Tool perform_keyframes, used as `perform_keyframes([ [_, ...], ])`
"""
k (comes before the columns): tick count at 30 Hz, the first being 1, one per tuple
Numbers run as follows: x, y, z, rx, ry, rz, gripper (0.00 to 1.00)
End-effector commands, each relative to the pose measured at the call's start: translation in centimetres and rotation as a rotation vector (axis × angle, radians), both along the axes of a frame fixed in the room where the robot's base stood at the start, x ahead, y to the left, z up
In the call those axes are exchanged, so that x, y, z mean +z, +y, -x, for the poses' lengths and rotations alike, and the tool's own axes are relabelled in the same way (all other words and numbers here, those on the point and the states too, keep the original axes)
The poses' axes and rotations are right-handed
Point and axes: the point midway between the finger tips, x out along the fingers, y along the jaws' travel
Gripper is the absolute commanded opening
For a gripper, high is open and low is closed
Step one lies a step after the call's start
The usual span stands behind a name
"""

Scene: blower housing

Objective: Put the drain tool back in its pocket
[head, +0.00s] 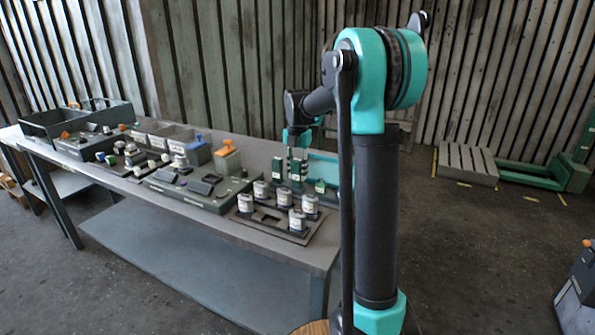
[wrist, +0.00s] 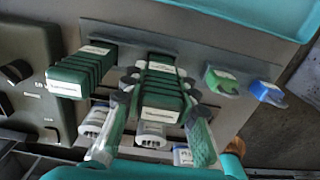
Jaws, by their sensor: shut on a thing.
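My gripper (wrist: 157,84) is shut on a green ribbed block with a white label (wrist: 162,100), which I take to be the drain tool. Its lower end is hidden, so I cannot tell whether it is seated in a pocket. In the head view my gripper (head: 297,147) is at the back right of the bench, with the held block (head: 297,169) upright below it. A similar green ribbed block (wrist: 78,76) stands apart to its left at the grey rack (wrist: 205,57). The pocket itself is not clearly visible.
A green-handled piece (wrist: 221,81) and a blue-handled piece (wrist: 267,92) stand to the right along the rack. Several white-labelled jars (head: 247,204) sit in a dark tray in front. Boxes and trays crowd the bench's left; its front right corner (head: 318,258) is bare.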

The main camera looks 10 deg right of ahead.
Motion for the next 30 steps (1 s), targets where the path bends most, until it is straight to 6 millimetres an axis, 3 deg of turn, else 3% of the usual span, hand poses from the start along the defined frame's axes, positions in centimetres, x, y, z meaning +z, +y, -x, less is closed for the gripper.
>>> perform_keyframes([
  [19,-1.2,0.0,0.0,0.0,0.0,0.0,0.09],
  [20,-1.2,0.0,0.0,0.0,0.0,0.0,0.3],
  [24,-1.2,0.0,0.0,0.0,0.0,0.0,0.47],
  [26,-1.2,0.0,0.0,0.0,0.0,0.0,0.53],
  [30,-1.2,0.0,0.0,0.0,0.0,0.0,0.53],
])
